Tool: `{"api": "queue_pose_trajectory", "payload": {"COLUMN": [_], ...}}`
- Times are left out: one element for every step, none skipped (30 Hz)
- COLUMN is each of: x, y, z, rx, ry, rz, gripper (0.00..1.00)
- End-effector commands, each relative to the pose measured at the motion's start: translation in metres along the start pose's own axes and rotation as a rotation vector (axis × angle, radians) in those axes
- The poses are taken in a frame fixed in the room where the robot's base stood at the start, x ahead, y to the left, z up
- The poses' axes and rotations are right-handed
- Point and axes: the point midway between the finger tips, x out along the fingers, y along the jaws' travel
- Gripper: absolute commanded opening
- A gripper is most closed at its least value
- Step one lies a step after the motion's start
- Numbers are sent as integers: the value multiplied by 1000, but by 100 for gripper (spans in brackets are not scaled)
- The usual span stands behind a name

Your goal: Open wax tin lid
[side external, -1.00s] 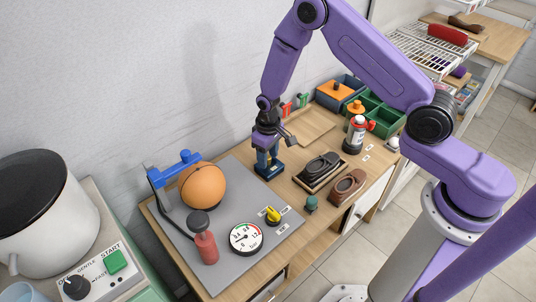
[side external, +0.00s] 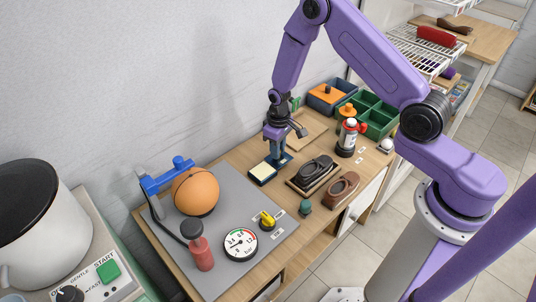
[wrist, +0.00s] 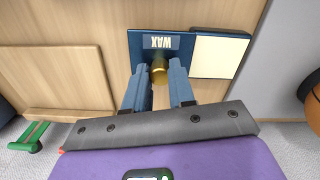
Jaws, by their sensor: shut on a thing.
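The wax tin (side external: 259,180) is a low dark blue box on the wooden bench, with a cream wax surface (wrist: 218,57) exposed. Its blue lid (wrist: 138,43), labelled WAX, is shifted to one side. In the wrist view the lid lies to the left of the wax and borders it; I cannot tell whether it still rests on the tin's edge. My gripper (side external: 275,158) points down over the lid, its blue fingers shut on the lid's brass knob (wrist: 159,70). The fingers partly hide the lid in the side view.
Shoe brushes on a tray (side external: 313,172) and a brown shoe-shaped piece (side external: 343,188) stand to the right. A grey mat with an orange ball (side external: 196,191) and gauge (side external: 240,244) lies in front.

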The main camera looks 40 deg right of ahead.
Motion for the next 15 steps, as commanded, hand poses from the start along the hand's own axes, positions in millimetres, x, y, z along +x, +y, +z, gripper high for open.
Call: {"api": "queue_pose_trajectory", "payload": {"x": [0,0,0,0,0,0,0,0,0,0,0,0,0,0,0], "y": [2,2,2,2,2,2,2,2,1,1,1,1,1,1,1], "z": [0,0,0,0,0,0,0,0,0,0,0,0,0,0,0], "rx": [1,0,0,0,0,0,0,0,0,0,0,0,0,0,0], "ry": [1,1,0,0,0,0,0,0,0,0,0,0,0,0,0], "rz": [0,0,0,0,0,0,0,0,0,0,0,0,0,0,0], "gripper": [0,0,0,0,0,0,0,0,27,37,47,50,50,50,50]}}
